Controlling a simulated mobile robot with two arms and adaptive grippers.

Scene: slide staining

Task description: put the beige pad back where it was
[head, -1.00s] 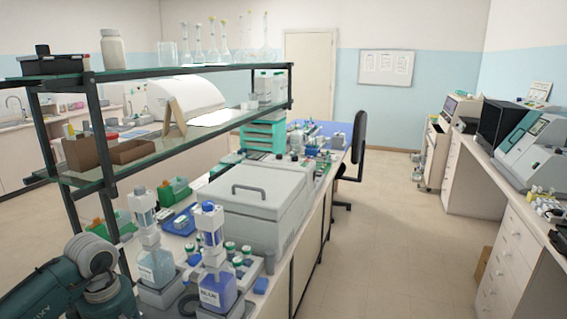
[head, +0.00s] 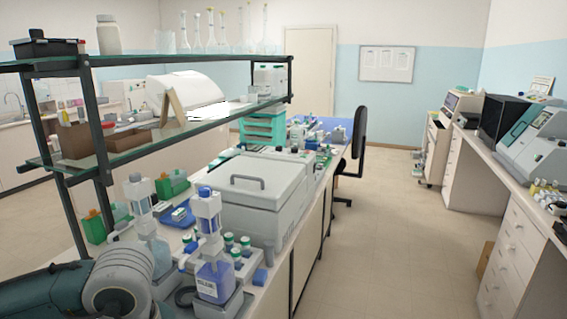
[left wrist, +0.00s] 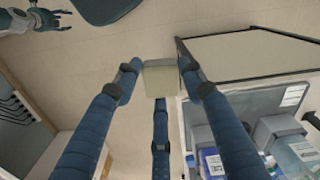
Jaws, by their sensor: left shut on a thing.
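The beige pad (left wrist: 161,80) is a small block between the fingertips of my left gripper (left wrist: 160,72) in the left wrist view. The three blue fingers are shut on it, and it is held clear of any surface, with floor behind it. In the head view my left arm shows at the lower left, but its fingers and the pad are out of sight. My right gripper (left wrist: 40,20) shows small at the top left of the left wrist view, fingers spread and apparently empty. The pad's earlier place cannot be told.
A blue-liquid dispenser bottle (head: 213,278) and a paler one (head: 152,250) stand on the bench near my left arm. A white lidded machine (head: 262,200) sits behind them. A two-tier glass shelf (head: 200,66) overhangs the bench. The aisle floor (head: 390,240) is clear.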

